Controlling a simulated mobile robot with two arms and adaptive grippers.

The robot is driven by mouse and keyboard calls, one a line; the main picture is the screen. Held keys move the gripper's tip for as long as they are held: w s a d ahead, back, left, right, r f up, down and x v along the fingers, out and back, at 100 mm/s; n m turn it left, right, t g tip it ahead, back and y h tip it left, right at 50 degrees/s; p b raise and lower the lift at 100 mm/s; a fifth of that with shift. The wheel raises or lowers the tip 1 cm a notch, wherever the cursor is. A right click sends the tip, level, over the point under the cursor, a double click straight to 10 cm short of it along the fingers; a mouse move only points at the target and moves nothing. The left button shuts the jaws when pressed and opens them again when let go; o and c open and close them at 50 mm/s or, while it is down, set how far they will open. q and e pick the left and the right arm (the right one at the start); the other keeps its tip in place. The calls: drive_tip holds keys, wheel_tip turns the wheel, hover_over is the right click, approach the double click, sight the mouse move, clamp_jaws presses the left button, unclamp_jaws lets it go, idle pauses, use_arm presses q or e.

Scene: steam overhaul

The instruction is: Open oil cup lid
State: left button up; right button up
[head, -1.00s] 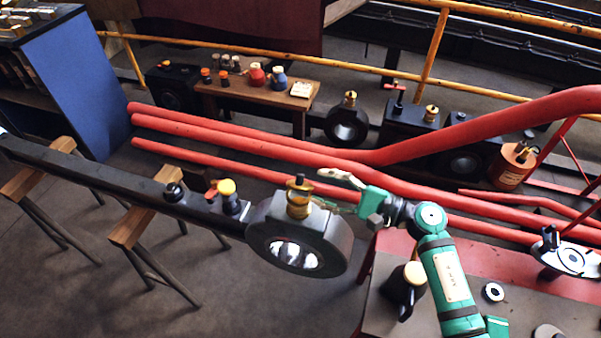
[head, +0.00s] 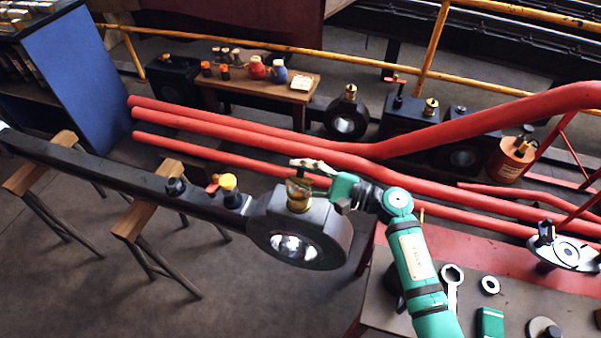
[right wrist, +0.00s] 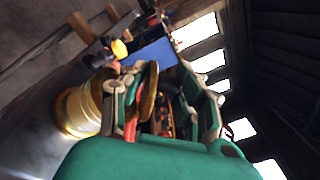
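The brass oil cup (head: 299,196) stands upright on the round big end of the long dark rod. Its top is partly hidden by my right gripper (head: 308,174), whose pale upper finger reaches over it from the right. In the right wrist view, the brass cup body (right wrist: 76,112) is at the left, and a brass disc (right wrist: 149,92), which looks like the lid, shows between the spread fingers of my right gripper (right wrist: 160,105). The fingers look open around the disc; I cannot tell whether they touch it or whether the lid is raised. My left gripper is not in view.
The rod (head: 110,172) rests on wooden trestles (head: 146,212) and carries a yellow-capped fitting (head: 228,184) left of the cup. Red pipes (head: 260,140) run close behind. A workbench (head: 388,300) with a spanner (head: 452,284) and rings is at the lower right.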

clamp_jaws()
drive_tip(key=shift+w+m+b, duration=0.2)
drive_tip(key=shift+m+b, duration=0.2)
drive_tip(key=shift+b, duration=0.25)
drive_tip(key=shift+w+d+m+b, duration=0.15)
drive_tip(key=shift+w+m+b, duration=0.1)
drive_tip(key=shift+m+b, duration=0.3)
drive_tip(key=m, duration=0.1)
drive_tip(key=w+m, duration=0.1)
drive_tip(key=shift+d+r+m+g, duration=0.15)
drive_tip(key=shift+r+m+g, duration=0.15)
drive_tip(key=shift+m, duration=0.05)
drive_tip(key=shift+w+d+m+h, duration=0.15)
drive_tip(key=shift+w+m, duration=0.1)
drive_tip(key=shift+m, duration=0.35)
drive_tip(key=shift+w+d+m+h, duration=0.15)
drive_tip(key=shift+w+m, duration=0.1)
drive_tip(key=shift+m, duration=0.35)
drive_tip(key=shift+w+f+m, duration=0.1)
drive_tip(key=shift+w+m, duration=0.15)
drive_tip(key=shift+m, duration=0.4)
drive_tip(key=shift+w+m, duration=0.25)
drive_tip(key=shift+m, duration=0.4)
